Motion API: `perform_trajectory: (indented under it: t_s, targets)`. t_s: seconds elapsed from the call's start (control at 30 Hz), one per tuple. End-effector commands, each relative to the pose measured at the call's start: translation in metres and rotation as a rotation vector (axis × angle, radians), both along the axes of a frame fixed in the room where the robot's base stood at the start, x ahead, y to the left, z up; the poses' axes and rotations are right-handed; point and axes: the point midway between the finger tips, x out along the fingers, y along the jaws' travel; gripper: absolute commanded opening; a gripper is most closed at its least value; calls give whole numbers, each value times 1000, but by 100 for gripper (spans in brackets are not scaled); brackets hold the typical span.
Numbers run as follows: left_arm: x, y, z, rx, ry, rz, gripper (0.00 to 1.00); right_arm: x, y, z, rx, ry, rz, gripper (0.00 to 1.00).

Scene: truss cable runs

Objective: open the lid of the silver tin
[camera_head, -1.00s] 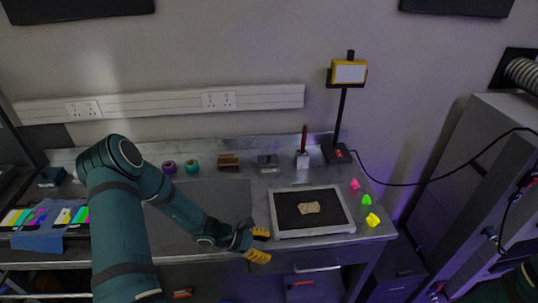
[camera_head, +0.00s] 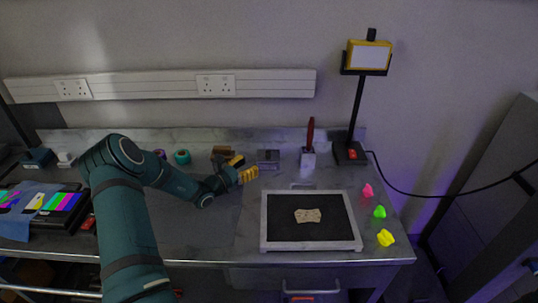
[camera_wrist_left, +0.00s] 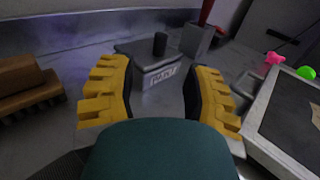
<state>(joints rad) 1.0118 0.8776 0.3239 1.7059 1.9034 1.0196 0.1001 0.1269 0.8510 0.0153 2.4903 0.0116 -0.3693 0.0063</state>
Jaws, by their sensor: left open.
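The silver tin (camera_head: 268,159) stands on the bench near the back, left of a white holder. In the left wrist view the tin (camera_wrist_left: 158,76) lies ahead, between and beyond the fingers, with a dark knob (camera_wrist_left: 160,44) on its top and a pale label on its front. The lid looks shut. My left gripper (camera_head: 242,168) is open and empty, just left of the tin and apart from it. Its yellow fingers (camera_wrist_left: 158,100) spread to both sides of the tin in the wrist view. My right gripper is not in view.
A framed black tray (camera_head: 264,222) with a tan piece lies front right. A holder (camera_head: 308,158) with a red-handled tool stands right of the tin. A brown block (camera_head: 222,151) is left of it. A lamp (camera_head: 352,152) and several bright pieces (camera_head: 380,211) stand right.

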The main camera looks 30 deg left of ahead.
Motion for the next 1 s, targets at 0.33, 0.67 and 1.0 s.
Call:
perform_trajectory:
  t_s: [0.33, 0.67, 1.0]
  targets:
    - [66, -17, -1, 0, -1, -3, 50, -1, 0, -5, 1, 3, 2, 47]
    - [95, -23, -1, 0, 1, -1, 50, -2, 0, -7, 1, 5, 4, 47]
    - [96, -24, -1, 0, 2, -2, 38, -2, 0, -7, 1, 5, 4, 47]
